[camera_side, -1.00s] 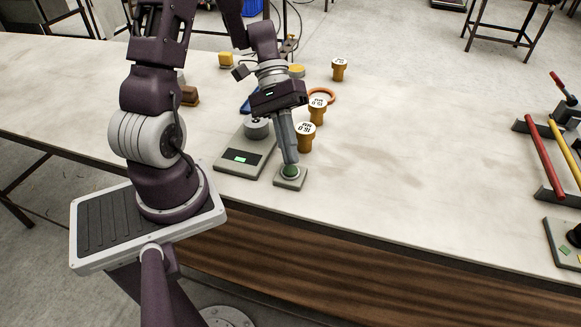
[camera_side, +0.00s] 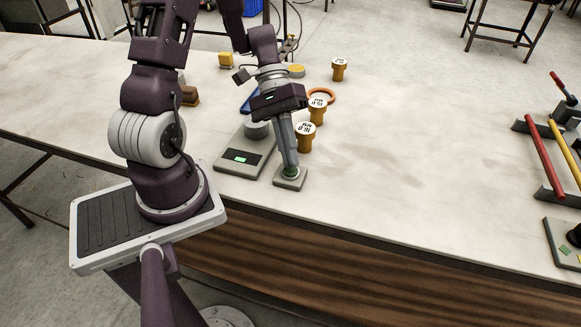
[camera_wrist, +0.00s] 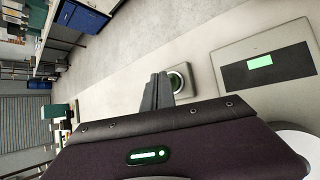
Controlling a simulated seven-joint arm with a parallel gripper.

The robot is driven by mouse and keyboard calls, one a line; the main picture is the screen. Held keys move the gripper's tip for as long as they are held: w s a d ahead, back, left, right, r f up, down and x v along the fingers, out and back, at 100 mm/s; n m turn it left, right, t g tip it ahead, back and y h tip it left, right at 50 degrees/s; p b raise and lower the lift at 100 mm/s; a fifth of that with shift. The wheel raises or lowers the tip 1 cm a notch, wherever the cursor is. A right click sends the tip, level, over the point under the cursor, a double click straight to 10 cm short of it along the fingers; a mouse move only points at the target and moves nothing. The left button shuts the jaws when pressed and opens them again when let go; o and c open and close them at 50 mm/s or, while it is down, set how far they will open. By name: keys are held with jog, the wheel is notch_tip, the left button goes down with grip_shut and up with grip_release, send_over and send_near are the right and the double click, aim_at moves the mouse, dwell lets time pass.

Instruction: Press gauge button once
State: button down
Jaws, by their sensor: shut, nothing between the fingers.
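The green button (camera_side: 291,171) sits on a small square grey base (camera_side: 289,183) near the table's front edge. My gripper (camera_side: 289,166) is shut and empty, pointing down, with its tips at the button's top and partly hiding it. They look in contact with it, though the exact gap is hard to tell. In the wrist view, the shut fingers (camera_wrist: 160,88) reach to the button (camera_wrist: 177,81), whose round rim shows beside them. The gauge (camera_side: 243,158), a flat grey box with a lit green display, stands just left of the button and shows in the wrist view too (camera_wrist: 284,80).
A grey round weight (camera_side: 257,129) is on the gauge's rear part. Orange cylinders with white labelled tops (camera_side: 305,138) (camera_side: 317,110) stand behind the button, close to my gripper. An orange ring (camera_side: 327,95) lies behind them. The table right of the button is clear up to a rack (camera_side: 545,150).

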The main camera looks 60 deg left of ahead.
jog(key=shift+f, duration=0.45)
dwell(0.4)
jog(key=shift+r, duration=0.9)
jog(key=shift+r, duration=2.55)
jog(key=s+d+r+m+t+y, duration=0.5)
jog(key=s+r+m+t+y, duration=0.2)
jog(key=r, duration=0.4)
jog(key=shift+s+r+y, duration=0.2)
jog(key=shift+s+y, duration=0.5)
jog(key=shift+y, duration=0.3)
